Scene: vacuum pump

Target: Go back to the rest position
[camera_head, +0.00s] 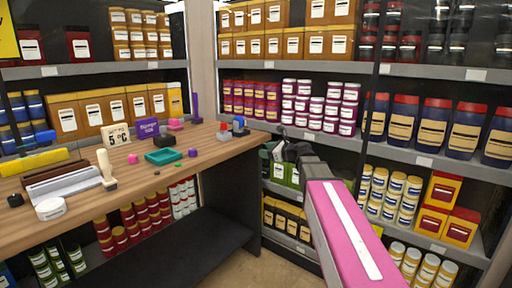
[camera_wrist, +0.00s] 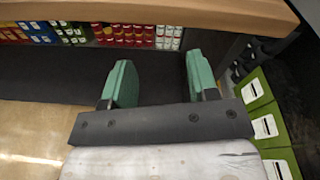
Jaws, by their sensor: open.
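My gripper (camera_wrist: 160,82) is open in the wrist view, with two green finger pads wide apart and nothing between them. In the head view my pink arm reaches out from the lower right, and its dark end (camera_head: 290,152) is just right of the wooden table (camera_head: 235,145). The fingers are hard to make out there. In the wrist view the table's edge (camera_wrist: 150,12) runs across the top, beyond the fingertips. I cannot tell the exact gap between them.
Stocked shelves (camera_head: 430,72) line the back and right. Green boxes (camera_wrist: 268,127) stand close right of my gripper. Open floor (camera_wrist: 30,140) shows at left.

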